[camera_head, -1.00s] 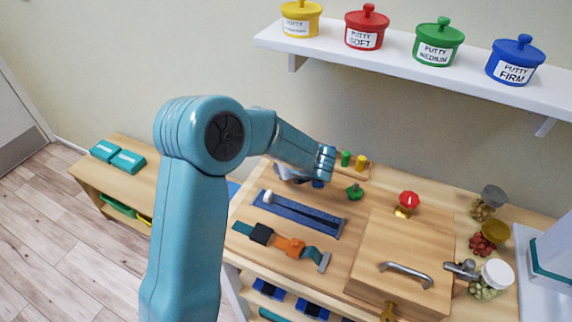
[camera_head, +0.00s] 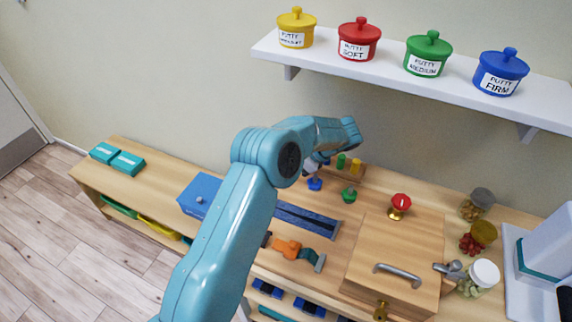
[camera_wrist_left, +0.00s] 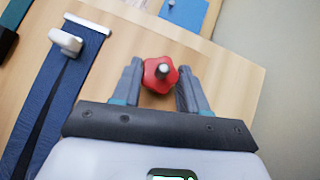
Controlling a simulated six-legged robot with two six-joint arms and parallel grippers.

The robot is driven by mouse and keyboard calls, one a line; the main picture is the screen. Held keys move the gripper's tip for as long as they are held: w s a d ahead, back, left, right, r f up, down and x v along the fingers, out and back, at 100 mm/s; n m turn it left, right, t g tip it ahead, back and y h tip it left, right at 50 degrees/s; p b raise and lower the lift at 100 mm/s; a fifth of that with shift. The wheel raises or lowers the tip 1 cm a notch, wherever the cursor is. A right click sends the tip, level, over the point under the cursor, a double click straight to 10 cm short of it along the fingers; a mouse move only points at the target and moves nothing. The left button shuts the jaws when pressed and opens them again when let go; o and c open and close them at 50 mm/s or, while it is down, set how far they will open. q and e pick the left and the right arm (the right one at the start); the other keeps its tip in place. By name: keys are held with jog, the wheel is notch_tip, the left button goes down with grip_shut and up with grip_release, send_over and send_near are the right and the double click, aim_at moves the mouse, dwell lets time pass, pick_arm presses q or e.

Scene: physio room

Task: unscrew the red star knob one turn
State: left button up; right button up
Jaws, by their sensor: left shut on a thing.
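The red star knob (camera_wrist_left: 161,74) shows in the left wrist view, with a grey stud tip at its centre, above a wooden top. My left gripper (camera_wrist_left: 158,80) has one finger on each side of the knob and is shut on it. In the head view my left arm hides the red star knob and the fingertips. My right gripper is in neither view.
A blue star knob (camera_head: 315,184) and a green star knob (camera_head: 349,195) stand nearby. A shelf (camera_head: 400,75) with putty pots hangs above.

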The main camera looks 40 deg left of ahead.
pick_arm(q)
jog(key=shift+f+n+g+h+p, duration=0.15)
jog(key=shift+n+g+h+p, duration=0.25)
jog(key=shift+n+g+h, duration=0.75)
jog(key=shift+a+n+y, duration=0.1)
jog(key=shift+n+y, duration=0.15)
jog(key=shift+n, duration=0.2)
jog(key=o, duration=1.1)
jog(key=shift+c, duration=0.2)
